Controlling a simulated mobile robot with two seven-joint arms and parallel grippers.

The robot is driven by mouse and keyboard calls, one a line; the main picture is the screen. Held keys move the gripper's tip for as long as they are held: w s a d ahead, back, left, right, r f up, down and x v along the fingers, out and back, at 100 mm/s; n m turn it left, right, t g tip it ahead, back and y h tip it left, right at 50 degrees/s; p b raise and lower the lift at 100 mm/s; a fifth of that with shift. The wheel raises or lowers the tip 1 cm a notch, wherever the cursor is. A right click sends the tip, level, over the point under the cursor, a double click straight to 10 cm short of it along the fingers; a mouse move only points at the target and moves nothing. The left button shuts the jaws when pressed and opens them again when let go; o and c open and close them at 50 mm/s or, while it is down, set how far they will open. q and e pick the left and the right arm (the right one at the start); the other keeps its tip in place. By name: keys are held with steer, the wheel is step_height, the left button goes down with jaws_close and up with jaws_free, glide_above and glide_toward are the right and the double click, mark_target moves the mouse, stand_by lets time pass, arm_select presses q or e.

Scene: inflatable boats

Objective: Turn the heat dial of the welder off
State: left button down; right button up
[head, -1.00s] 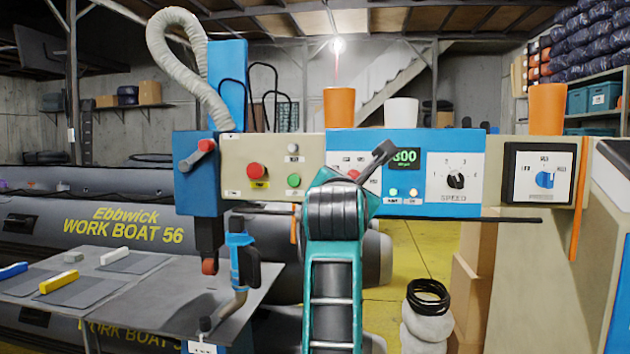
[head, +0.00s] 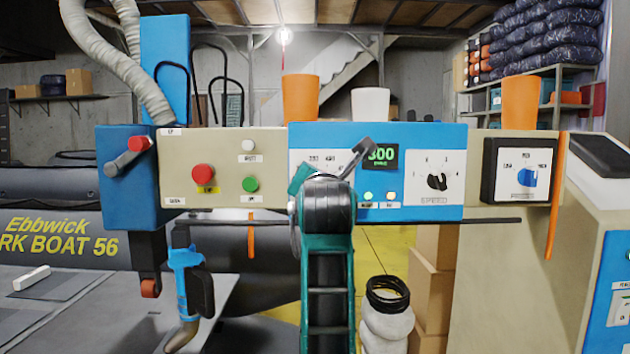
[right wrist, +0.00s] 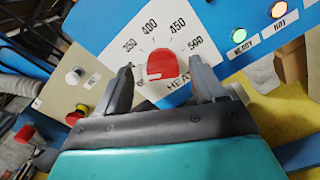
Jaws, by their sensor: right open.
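The welder's heat dial (right wrist: 161,65) is a round red knob on a white plate marked 350 to 500, seen in the right wrist view. I cannot tell clearly where it points. My right gripper (right wrist: 161,75) is open, with one finger to each side of the dial and its tips near the panel; contact is not clear. In the head view my right arm covers the dial, and part of its white plate (head: 314,160) shows beside it. The green display (head: 381,156) reads 300. My left gripper is not in view.
The speed dial (head: 437,181) is to the right on the blue panel. The red button (head: 203,174) and green button (head: 250,184) are to the left. Orange cups (head: 300,98) and a white cup (head: 370,104) stand on top. A thin dark bar (head: 460,220) runs below the panel.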

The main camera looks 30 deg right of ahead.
steer(key=shift+w+d, duration=0.1)
steer(key=c, duration=1.1)
